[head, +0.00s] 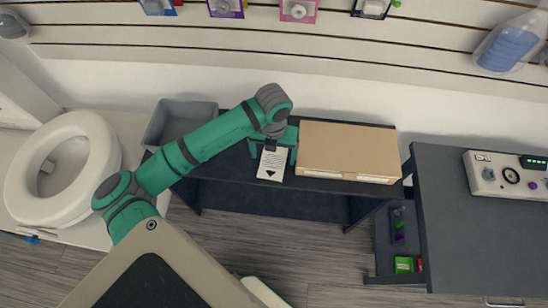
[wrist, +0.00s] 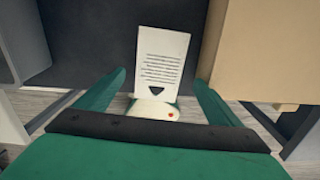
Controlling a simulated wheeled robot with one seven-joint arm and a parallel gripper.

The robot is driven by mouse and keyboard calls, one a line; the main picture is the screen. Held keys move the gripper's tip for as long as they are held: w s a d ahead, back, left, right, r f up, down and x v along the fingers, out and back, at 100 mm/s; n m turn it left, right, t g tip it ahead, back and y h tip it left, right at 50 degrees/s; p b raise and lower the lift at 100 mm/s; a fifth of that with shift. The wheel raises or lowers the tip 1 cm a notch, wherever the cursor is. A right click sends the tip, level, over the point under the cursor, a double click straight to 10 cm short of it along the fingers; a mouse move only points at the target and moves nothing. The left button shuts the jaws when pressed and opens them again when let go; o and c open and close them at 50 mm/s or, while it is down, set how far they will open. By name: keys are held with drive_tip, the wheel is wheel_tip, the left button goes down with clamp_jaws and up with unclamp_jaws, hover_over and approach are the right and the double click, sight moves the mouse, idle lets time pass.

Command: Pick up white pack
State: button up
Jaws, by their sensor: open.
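The white pack (head: 270,166) is a flat white card with lines of dark print and a black triangle, on the dark table beside a cardboard box. It also shows in the wrist view (wrist: 162,62), with a white rounded part bearing a red dot at its near end. My gripper (head: 272,155) is over the pack, its far part hiding some of it in the head view. In the wrist view my gripper (wrist: 160,82) is open, one finger on each side of the pack, with gaps between. I cannot tell the height of the fingers above the table.
The cardboard box (head: 348,151) stands close to the right of the pack. A grey bin (head: 180,118) is at the left end of the dark table (head: 240,195). A dark desk (head: 480,235) with a control device (head: 505,178) is at right.

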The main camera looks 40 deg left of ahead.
sight(273, 163)
wheel_tip(273, 163, down, 4)
drive_tip(key=shift+a+f, duration=0.1)
drive_tip(key=shift+c, duration=0.3)
drive_tip(key=c, duration=1.1)
